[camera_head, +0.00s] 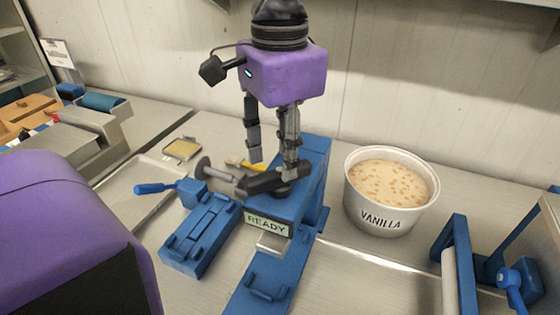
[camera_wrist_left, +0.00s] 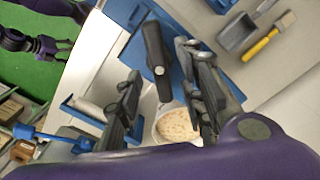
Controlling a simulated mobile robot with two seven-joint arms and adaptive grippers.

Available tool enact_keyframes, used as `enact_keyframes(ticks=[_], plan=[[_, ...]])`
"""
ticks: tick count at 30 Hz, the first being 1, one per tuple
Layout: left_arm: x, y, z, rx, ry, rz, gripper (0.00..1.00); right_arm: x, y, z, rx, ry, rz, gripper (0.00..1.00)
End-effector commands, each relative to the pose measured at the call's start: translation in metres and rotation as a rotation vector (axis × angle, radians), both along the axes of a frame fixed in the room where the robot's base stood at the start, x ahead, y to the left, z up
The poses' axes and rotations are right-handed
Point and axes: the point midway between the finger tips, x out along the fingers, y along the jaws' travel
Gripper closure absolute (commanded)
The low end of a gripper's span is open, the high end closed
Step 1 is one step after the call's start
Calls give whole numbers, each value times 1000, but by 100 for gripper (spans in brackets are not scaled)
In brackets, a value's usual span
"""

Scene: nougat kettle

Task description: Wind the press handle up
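The blue press (camera_head: 312,165) stands mid-bench with a READY sign (camera_head: 266,224) on its front. A dark bar that looks like the press handle (camera_head: 262,184) lies low across its top. In the left wrist view the black handle (camera_wrist_left: 153,45) runs between the fingers. My left gripper (camera_head: 273,160) comes down from above, fingers pointing at the press. It is open; gaps show between its fingers and the handle in the left wrist view (camera_wrist_left: 165,95). Contact in the head view cannot be told.
A white VANILLA tub (camera_head: 388,190) of nougat stands right of the press. A blue lever (camera_head: 155,188) sticks out left. A metal tray (camera_head: 145,200) lies further left. A blue-framed roller device (camera_head: 455,260) is at right. A scoop (camera_wrist_left: 238,35) and yellow-handled brush (camera_wrist_left: 262,44) lie behind.

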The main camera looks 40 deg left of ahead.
Motion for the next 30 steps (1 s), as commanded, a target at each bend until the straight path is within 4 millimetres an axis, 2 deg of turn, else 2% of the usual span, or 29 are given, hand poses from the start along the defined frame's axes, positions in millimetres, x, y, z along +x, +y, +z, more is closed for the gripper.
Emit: enact_keyframes(ticks=[1,6,13,18,30], plan=[[2,-1,13,-3,-8,0,64,0,0,0,0,0,-1,30],[1,0,50,-1,-7,1,64,-1,0,0,0,1,-1,30],[1,0,86,0,-4,2,64,-1,0,0,1,1,-2,30],[0,0,95,0,-2,1,64,-1,0,0,1,1,-2,30],[0,0,95,0,-2,1,64,-1,0,0,0,1,-3,30]])
